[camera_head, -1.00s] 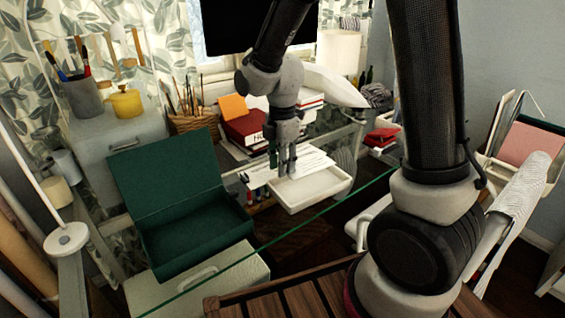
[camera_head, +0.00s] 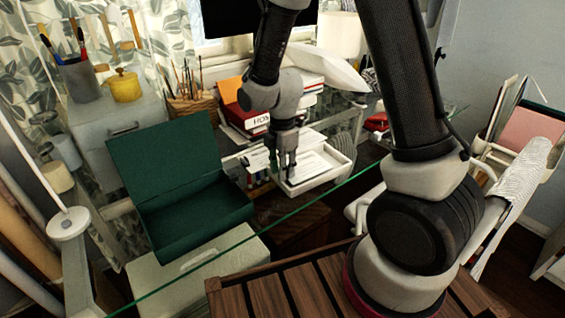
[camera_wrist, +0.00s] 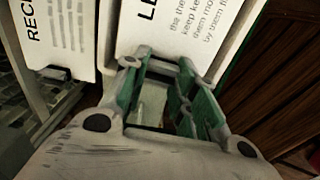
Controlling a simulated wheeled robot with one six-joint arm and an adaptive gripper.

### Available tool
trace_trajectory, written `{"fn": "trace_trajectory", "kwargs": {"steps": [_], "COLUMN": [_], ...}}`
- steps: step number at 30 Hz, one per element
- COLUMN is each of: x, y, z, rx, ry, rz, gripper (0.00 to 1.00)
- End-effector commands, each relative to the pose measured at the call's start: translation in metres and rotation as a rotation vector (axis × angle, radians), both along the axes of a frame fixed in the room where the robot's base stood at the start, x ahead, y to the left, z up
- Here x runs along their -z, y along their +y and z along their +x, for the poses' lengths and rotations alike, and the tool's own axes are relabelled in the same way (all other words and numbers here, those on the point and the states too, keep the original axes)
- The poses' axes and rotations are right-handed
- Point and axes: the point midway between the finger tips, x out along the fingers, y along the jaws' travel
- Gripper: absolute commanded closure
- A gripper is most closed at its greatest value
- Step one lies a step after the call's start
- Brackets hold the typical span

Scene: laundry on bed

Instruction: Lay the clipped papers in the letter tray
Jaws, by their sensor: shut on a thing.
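The white letter tray (camera_head: 322,181) stands on the glass desk, right of the open green box. Printed white papers (camera_head: 316,163) lie over or within the tray's walls; whether they rest on its floor I cannot tell. My gripper (camera_head: 287,174) points down at the tray's left side, shut on the near edge of these papers. In the wrist view the papers (camera_wrist: 185,28) show large print starting "LE", and my fingers (camera_wrist: 165,105) hide their held edge. Another printed sheet (camera_wrist: 60,35), marked "REC", lies left of them with a black clip (camera_wrist: 54,72) at its edge.
The open green box (camera_head: 195,213) stands to the left. Stacked books (camera_head: 245,118) stand behind the papers, and a red item (camera_head: 376,122) lies back right. Small coloured objects lie left of the tray. The desk's glass front edge (camera_head: 250,238) crosses the foreground.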

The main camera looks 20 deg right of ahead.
Motion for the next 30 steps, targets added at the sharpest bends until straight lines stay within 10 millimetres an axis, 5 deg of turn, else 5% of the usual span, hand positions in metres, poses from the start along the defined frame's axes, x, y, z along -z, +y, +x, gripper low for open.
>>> {"fn": "trace_trajectory", "kwargs": {"steps": [9,10,14,30], "x": [0.003,0.003,0.0032,-0.0062], "y": [-0.0002,-0.0002,-0.0003,0.0004], "z": [-0.0009,-0.001,-0.0012,0.0006], "rx": [0.0,0.0,0.0,0.0], "ry": [0.002,0.002,0.003,-0.003], "rz": [0.0,0.0,-0.001,0.002], "gripper": [0.96,0.68,0.47,0.47]}}
